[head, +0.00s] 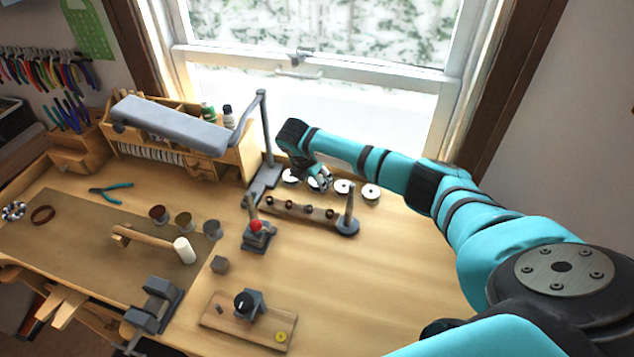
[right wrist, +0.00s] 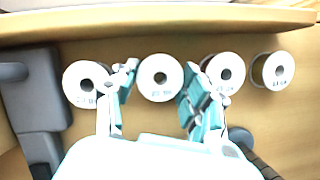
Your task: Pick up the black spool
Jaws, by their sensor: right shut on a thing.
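Several spools stand in a row at the back of the bench, below the window. All show white round end faces with a dark centre hole; the winding colours are mostly hidden, so I cannot tell which is black. My right gripper (head: 322,180) is down at the row. In the right wrist view its two fingers (right wrist: 158,95) are closed around the second spool from the left (right wrist: 160,77), one finger on each side. Neighbouring spools are the left one (right wrist: 86,83), the third (right wrist: 226,71) and the rightmost (right wrist: 273,70). My left gripper is not in view.
A grey lamp stand (head: 262,183) is left of the row. A wooden rack with a grey post (head: 348,222) lies in front. A red-knobbed tool (head: 256,228) and a wooden board (head: 235,325) are nearer. The bench's right side is clear.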

